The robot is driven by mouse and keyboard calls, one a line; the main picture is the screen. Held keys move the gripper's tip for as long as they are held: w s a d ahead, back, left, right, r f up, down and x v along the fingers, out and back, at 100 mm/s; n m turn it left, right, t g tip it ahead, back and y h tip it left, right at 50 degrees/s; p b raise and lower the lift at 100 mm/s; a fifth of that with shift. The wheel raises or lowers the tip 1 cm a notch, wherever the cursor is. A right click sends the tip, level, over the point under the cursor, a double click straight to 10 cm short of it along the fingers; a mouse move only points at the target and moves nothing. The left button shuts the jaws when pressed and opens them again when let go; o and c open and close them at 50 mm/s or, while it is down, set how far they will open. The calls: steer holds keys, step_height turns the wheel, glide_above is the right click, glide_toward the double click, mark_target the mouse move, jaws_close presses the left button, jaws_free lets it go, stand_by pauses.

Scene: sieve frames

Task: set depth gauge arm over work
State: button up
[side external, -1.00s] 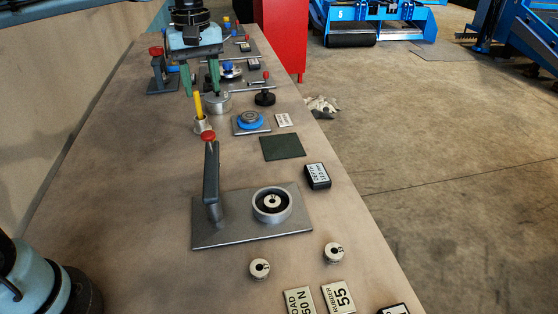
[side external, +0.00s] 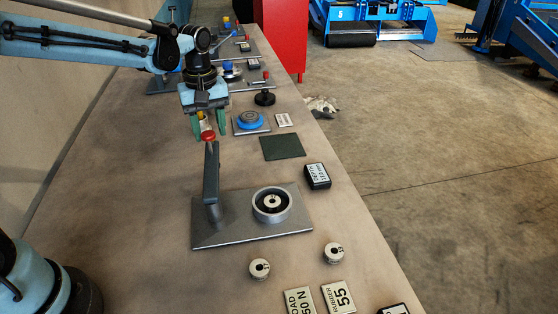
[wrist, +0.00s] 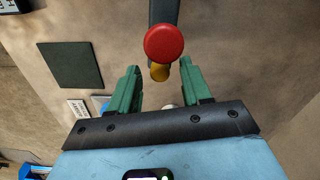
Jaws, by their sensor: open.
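The depth gauge is a grey metal plate (side external: 245,235) with an upright grey arm (side external: 211,180) at its left, topped by a red knob (side external: 208,136). The arm stands up, not over the ring-shaped cup (side external: 272,204) on the plate, which holds a small disc. My gripper (side external: 208,135) is open, its green fingers pointing down at the knob's height. In the wrist view the red knob (wrist: 164,42) shows ahead of the fingertips, roughly centred between them. I cannot tell how deep the knob is between the fingers; no contact shows.
A holder with a yellow stick (wrist: 159,73) is just behind the knob. A dark green mat (side external: 283,147), blue round piece (side external: 251,121) and black label block (side external: 317,176) lie to the right. Two small discs (side external: 260,268) and label cards (side external: 339,297) lie in front.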

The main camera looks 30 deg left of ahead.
steer(key=shift+c, duration=0.5)
jaws_close()
